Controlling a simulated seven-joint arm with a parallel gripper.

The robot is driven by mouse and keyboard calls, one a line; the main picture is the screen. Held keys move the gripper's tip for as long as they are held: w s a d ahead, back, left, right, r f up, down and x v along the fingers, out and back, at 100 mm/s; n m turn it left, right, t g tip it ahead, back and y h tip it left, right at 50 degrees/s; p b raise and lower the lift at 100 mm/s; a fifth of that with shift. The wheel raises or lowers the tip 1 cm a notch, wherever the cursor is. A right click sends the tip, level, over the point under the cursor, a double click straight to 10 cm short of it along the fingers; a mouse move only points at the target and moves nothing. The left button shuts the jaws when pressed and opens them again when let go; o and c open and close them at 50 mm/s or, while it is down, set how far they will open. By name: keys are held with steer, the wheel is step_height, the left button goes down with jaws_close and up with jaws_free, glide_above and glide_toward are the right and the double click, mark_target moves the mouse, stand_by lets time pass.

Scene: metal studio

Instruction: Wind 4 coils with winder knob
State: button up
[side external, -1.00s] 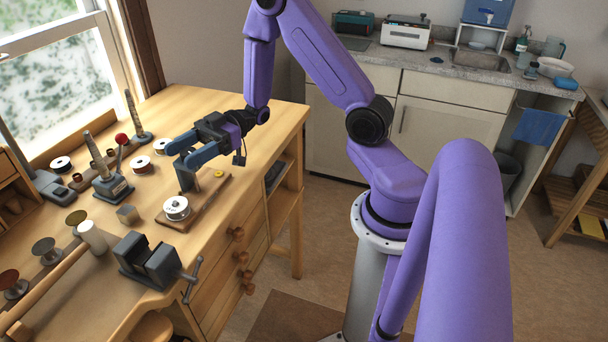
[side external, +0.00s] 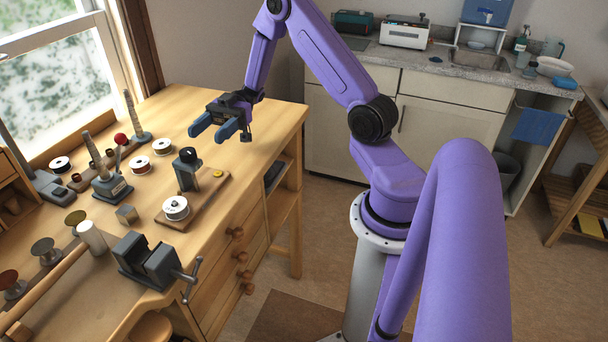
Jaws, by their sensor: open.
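The winder sits on a wooden base board (side external: 205,209) near the right edge of the wooden bench. Its grey upright post carries a dark round winder knob (side external: 188,154) on top. A white spool (side external: 176,208) stands at the board's front left end, and a small yellow button-like piece (side external: 218,173) lies at the back right. My gripper (side external: 210,125) is open and empty, its blue fingers pointing left. It is behind and above the knob in the picture, apart from it. Coils wound on the spool are too small to make out.
A dark vise (side external: 148,262) stands in front of the board. A small metal block (side external: 127,214), an upright tool on a stand (side external: 108,175) and several spools lie to the left. A red ball (side external: 121,138) is farther back. The bench behind the winder looks clear.

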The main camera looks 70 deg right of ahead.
steer(key=d, duration=0.8)
steer(key=s+a+m+g+h, duration=0.1)
steer(key=s+a+g+h, duration=0.6)
steer(key=a, duration=0.4)
steer(key=s+a+m+t+h, duration=0.2)
steer(key=s+h, duration=0.3)
steer(key=s, duration=0.3)
steer(key=s+a+m+t+h, duration=0.2)
steer(key=s+t+h, duration=0.3)
steer(key=s, duration=0.4)
steer(key=shift+s+a+r+h, duration=0.15)
steer(key=shift+s+a+h, duration=0.15)
steer(key=shift+a+h, duration=0.1)
steer(key=shift+w+r, duration=0.1)
